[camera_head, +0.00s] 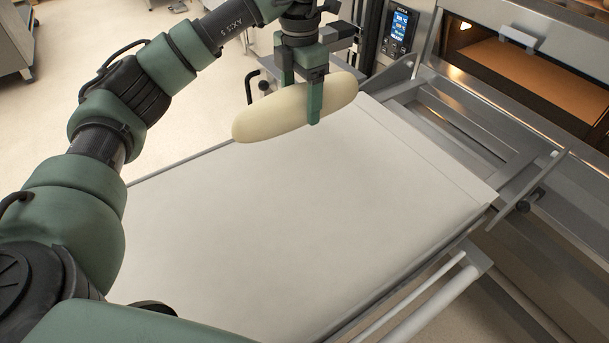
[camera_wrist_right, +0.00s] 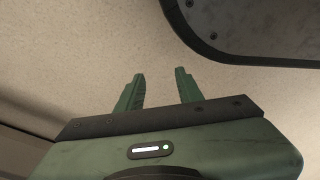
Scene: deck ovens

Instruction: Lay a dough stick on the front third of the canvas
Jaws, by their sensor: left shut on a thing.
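A pale, smooth dough stick (camera_head: 270,113) is held in my left gripper (camera_head: 301,108) in the head view. The gripper is shut around the stick near its middle, with one green finger in front of it. The stick shows over the far left edge of the canvas (camera_head: 270,215); how high it is above the cloth I cannot tell. The canvas is a flat, off-white sheet and is bare. My right gripper (camera_wrist_right: 158,92) shows in the right wrist view with its two green fingers apart and nothing between them.
A deck oven with a lit, open chamber (camera_head: 535,70) stands at the right. A control panel (camera_head: 399,30) is on its left post. Metal rails (camera_head: 470,130) run between canvas and oven. A dark rounded panel (camera_wrist_right: 250,25) is near my right gripper. Open floor (camera_head: 80,100) lies at the left.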

